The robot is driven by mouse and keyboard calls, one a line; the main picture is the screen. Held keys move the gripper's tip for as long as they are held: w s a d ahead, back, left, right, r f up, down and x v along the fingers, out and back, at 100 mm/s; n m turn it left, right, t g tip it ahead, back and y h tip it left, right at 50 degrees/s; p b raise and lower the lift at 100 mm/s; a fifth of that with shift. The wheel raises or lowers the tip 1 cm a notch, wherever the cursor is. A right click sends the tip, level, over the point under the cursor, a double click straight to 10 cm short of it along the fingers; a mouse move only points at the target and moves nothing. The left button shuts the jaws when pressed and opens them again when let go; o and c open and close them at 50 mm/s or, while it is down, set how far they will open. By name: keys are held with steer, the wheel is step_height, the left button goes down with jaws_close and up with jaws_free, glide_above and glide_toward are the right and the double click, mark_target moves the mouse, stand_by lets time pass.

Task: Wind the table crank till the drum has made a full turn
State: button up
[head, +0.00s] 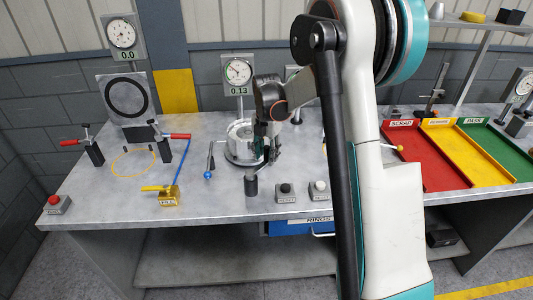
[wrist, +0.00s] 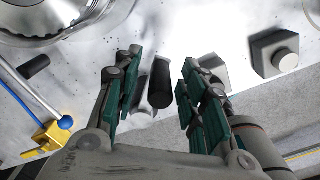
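The drum (head: 240,142) is a round metal unit on the bench, with a dial (head: 238,72) reading 0.13 behind it. Its metal edge shows at the top left of the wrist view (wrist: 60,22). A dark upright grip (head: 251,187), apparently the crank's handle, stands at the drum's front. In the wrist view the dark grip (wrist: 160,85) lies between the two fingers, with gaps on both sides. My gripper (wrist: 163,62) is open around it and appears not to touch it. In the head view my gripper (head: 266,152) partly hides the drum's right side.
A blue-knobbed lever (head: 208,174) and a yellow block (head: 168,195) stand left of the drum. Two button boxes (head: 285,192) (head: 318,190) stand to the right, near the bench edge. Red, yellow and green trays (head: 425,165) (head: 465,150) (head: 503,150) lie far right.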

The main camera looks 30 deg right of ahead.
step_height(320, 180, up, 12)
steer(key=shift+r, duration=0.1)
stand_by(0.5)
steer(key=shift+a, duration=0.1)
steer(key=shift+s+a+r, duration=0.1)
steer(key=shift+s+a, duration=0.1)
steer(key=shift+s, duration=0.05)
steer(key=s+a+r+m+t+b, duration=0.3)
steer(key=s+a+r+m, duration=0.1)
steer(key=s+a+m, duration=0.9)
steer(key=s+f+m+t, duration=0.4)
steer(key=s+m, duration=0.6)
steer(key=s, duration=0.5)
steer(key=shift+a+f+m, duration=0.3)
steer(key=shift+f+m, duration=0.1)
steer(key=shift+f, duration=0.2)
